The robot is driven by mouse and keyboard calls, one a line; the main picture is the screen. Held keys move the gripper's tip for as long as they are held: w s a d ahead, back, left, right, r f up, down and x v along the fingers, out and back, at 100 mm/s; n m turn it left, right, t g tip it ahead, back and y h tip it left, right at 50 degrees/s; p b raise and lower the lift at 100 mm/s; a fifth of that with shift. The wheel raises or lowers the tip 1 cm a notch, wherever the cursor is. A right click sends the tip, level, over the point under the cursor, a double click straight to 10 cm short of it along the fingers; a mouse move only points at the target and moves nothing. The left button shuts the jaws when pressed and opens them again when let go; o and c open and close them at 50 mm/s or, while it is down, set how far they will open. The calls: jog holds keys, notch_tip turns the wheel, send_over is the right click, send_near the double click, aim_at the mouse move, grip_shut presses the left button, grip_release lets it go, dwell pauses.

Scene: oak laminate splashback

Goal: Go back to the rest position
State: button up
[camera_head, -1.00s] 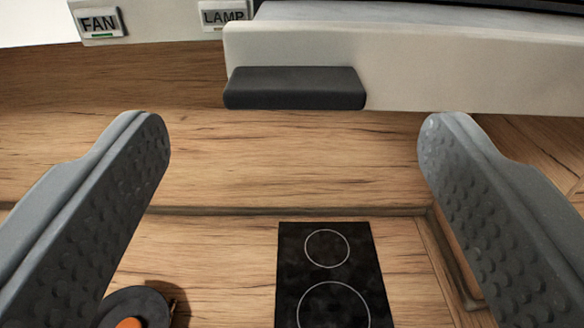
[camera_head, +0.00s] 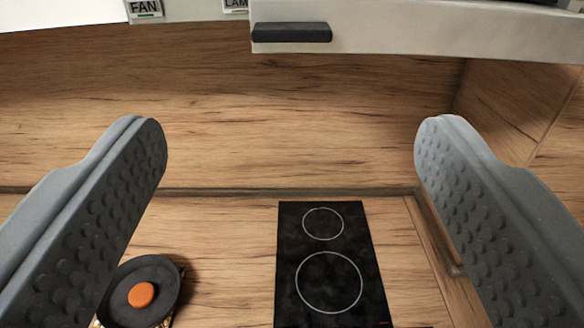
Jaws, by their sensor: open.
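My gripper (camera_head: 290,145) is open and empty. Its two grey fingers, with studded inner pads, stand wide apart at the left and right of the view. No object is between the fingertips; behind the gap is the wooden splashback (camera_head: 230,110). The rest position itself has no marker in view.
A pale cabinet front or drawer (camera_head: 430,35) with a dark handle (camera_head: 291,32) juts out at the top. FAN (camera_head: 145,8) and LAMP (camera_head: 235,4) panels sit beside it.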

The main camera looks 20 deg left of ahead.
jog(key=w+a+f+m+g+h, duration=0.1)
jog(key=w+a, duration=0.1)
jog(key=a, duration=0.6)
jog(key=w+a+f+m+h, duration=0.1)
jog(key=w+a, duration=0.1)
jog(key=a, duration=0.7)
jog(key=s+a+f+m+h, duration=0.1)
jog(key=a+f+h, duration=0.4)
jog(key=f, duration=0.5)
jog(key=shift+s+a+f+m, duration=0.15)
jog(key=shift+a+f+m, duration=0.1)
jog(key=shift+a+m, duration=0.65)
jog(key=shift+a, duration=0.1)
